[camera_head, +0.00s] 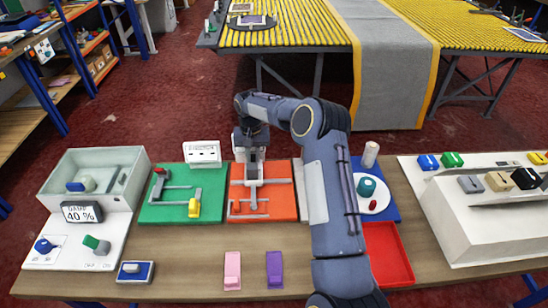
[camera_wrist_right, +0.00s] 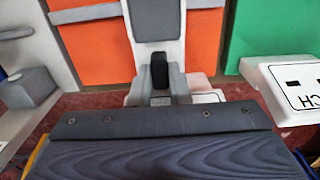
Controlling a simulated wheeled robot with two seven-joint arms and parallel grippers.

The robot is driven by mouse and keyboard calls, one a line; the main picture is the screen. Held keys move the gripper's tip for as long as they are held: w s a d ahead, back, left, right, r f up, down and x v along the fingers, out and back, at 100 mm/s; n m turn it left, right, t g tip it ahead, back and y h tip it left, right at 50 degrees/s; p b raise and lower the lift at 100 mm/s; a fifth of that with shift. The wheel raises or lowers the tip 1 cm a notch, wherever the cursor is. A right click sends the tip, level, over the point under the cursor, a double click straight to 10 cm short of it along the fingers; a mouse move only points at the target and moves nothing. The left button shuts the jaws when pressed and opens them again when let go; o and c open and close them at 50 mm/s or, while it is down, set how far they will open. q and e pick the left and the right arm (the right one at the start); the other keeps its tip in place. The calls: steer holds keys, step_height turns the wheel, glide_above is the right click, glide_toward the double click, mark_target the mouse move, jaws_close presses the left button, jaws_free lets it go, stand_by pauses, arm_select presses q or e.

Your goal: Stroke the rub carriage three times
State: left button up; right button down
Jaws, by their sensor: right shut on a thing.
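The orange board (camera_head: 283,200) lies on the bench between the green board and a white strip. A light grey carriage (camera_head: 253,174) stands on it, with grey rails beside and below it. I take this to be the rub carriage. My right gripper (camera_head: 251,152) is at the carriage's far end and is shut on a part of it; the hand hides the grip from above. In the right wrist view, a white and grey upright piece (camera_wrist_right: 157,25) with a black part (camera_wrist_right: 159,70) stands in front of the orange board (camera_wrist_right: 97,50). My left gripper is not in view.
The green board (camera_head: 160,209) with a yellow block is left of the orange board. A blue board with a white plate (camera_head: 371,204) and a red tray (camera_head: 388,254) lie right of my right arm. Pink (camera_head: 232,270) and purple (camera_head: 274,269) blocks lie in front.

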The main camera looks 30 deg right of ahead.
steer(key=shift+w+a, duration=0.5)
steer(key=shift+a, duration=0.3)
steer(key=shift+w+a, duration=0.5)
steer(key=shift+a, duration=0.25)
steer(key=c, duration=1.4)
jaws_free()
steer(key=shift+w+a, duration=0.1)
steer(key=shift+a, duration=0.05)
steer(key=shift+o, duration=0.2)
step_height(320, 180, up, 8)
steer(key=b, duration=0.1)
steer(key=shift+b, duration=0.3)
